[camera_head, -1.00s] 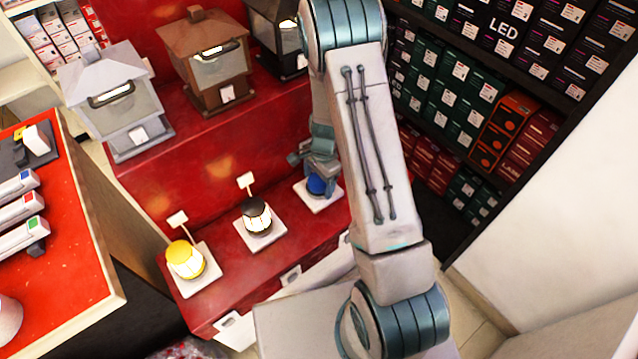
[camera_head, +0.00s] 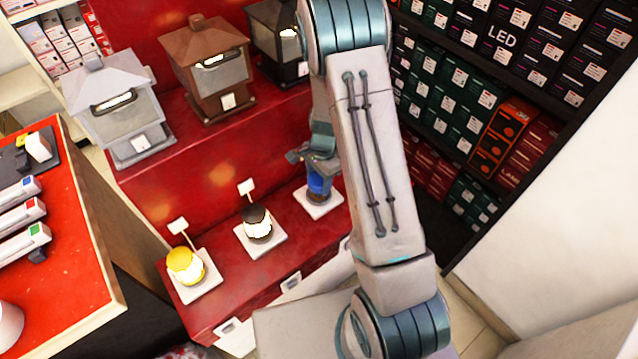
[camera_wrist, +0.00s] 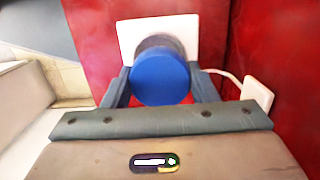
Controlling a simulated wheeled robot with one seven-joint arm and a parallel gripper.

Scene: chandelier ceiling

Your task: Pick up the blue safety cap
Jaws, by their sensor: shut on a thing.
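The blue safety cap (camera_head: 317,184) is between the fingers of my gripper (camera_head: 318,174) at the right end of the red lower shelf. In the wrist view, the round blue cap (camera_wrist: 160,80) fills the space between the two grey fingers of my gripper (camera_wrist: 160,75), which are shut on its sides. A dark grey round body (camera_wrist: 162,43) shows behind the cap, over a white square plate (camera_wrist: 128,32). In the head view the dark body (camera_head: 316,198) shows below the cap. I cannot tell whether cap and body touch.
A dark lamp (camera_head: 257,222) and a yellow-capped lamp (camera_head: 186,265) stand to the left on white plates, each with a small tag. Large lanterns (camera_head: 209,68) stand on the upper step. Boxed goods (camera_head: 440,95) fill the right shelves.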

